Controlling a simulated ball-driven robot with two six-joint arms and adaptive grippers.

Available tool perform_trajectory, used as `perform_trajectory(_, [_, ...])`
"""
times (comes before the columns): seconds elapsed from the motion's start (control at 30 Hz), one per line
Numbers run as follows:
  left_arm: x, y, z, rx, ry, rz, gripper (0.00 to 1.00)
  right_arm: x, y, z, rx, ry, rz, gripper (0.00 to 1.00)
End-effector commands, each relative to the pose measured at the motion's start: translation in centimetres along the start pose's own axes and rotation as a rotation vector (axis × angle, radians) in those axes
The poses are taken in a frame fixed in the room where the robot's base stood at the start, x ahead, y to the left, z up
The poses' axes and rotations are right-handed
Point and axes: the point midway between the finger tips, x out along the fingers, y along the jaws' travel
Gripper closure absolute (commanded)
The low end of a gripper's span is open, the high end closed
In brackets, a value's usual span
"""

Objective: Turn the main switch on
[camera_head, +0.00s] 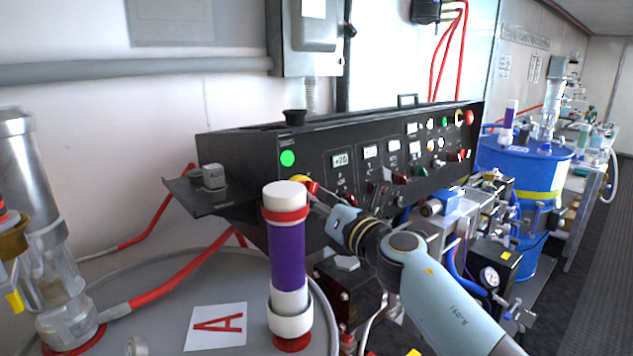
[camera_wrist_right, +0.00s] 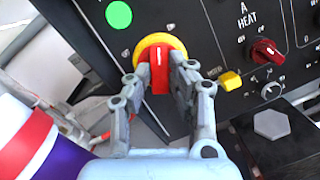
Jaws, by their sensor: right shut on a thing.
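The main switch (camera_wrist_right: 159,68) is a red knob on a round yellow base, on the black control panel (camera_wrist_right: 205,35). In the right wrist view, the two fingers of my right gripper (camera_wrist_right: 160,85) stand on either side of the red knob and are shut on it. The knob's handle points down in that view. In the head view the switch (camera_head: 301,181) shows only in part, behind the purple and white cylinder, with my right gripper (camera_head: 318,192) reaching it from the right. My left gripper is not in view.
A purple and white cylinder (camera_head: 287,250) stands close in front of the switch on a grey drum lid (camera_head: 170,290). A green round light (camera_wrist_right: 119,15) and a red heat knob (camera_wrist_right: 265,51) are near the switch. A small yellow part (camera_wrist_right: 230,80) sits right of my fingers.

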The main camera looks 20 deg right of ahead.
Motion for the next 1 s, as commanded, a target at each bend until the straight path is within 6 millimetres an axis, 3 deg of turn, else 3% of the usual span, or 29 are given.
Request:
perform_trajectory(0.1, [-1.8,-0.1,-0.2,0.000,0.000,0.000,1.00,0.0,0.3,0.3,0.091,0.002,-0.024,1.00])
perform_trajectory(0.4, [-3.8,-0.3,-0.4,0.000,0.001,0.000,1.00,0.0,0.2,0.2,0.251,0.000,-0.066,1.00])
perform_trajectory(1.0, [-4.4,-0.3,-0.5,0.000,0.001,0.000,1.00,0.0,0.1,0.0,0.317,0.000,-0.083,1.00])
